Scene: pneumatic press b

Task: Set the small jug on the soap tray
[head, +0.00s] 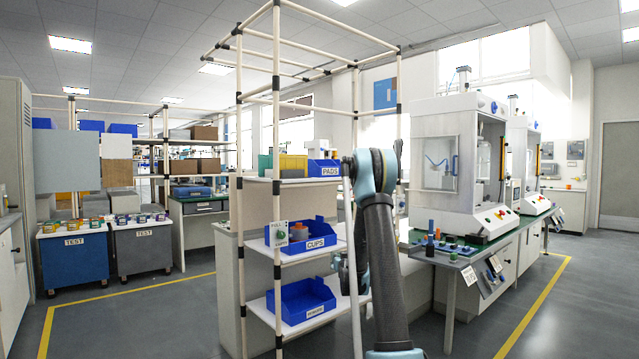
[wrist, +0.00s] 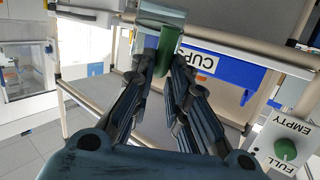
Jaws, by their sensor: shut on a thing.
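My gripper (wrist: 166,62) is shut on a green thing with a wider, pale grey-green part, which I take to be the small jug (wrist: 160,17). The fingers close on its narrow green part, at the top middle of the wrist view. Its full shape is cut off by the view and the fingers. In the head view my arm reaches toward the white shelf rack, and the gripper is mostly hidden behind my arm and a rack post. I cannot make out the soap tray for certain in either view.
The rack holds a blue CUPS bin (head: 323,236) on its middle shelf (head: 290,254), a PADS bin (head: 323,168) above and another blue bin (head: 302,300) below. Rack posts (head: 276,200) stand close to my arm. A press bench (head: 470,246) stands at right. Grey floor is open.

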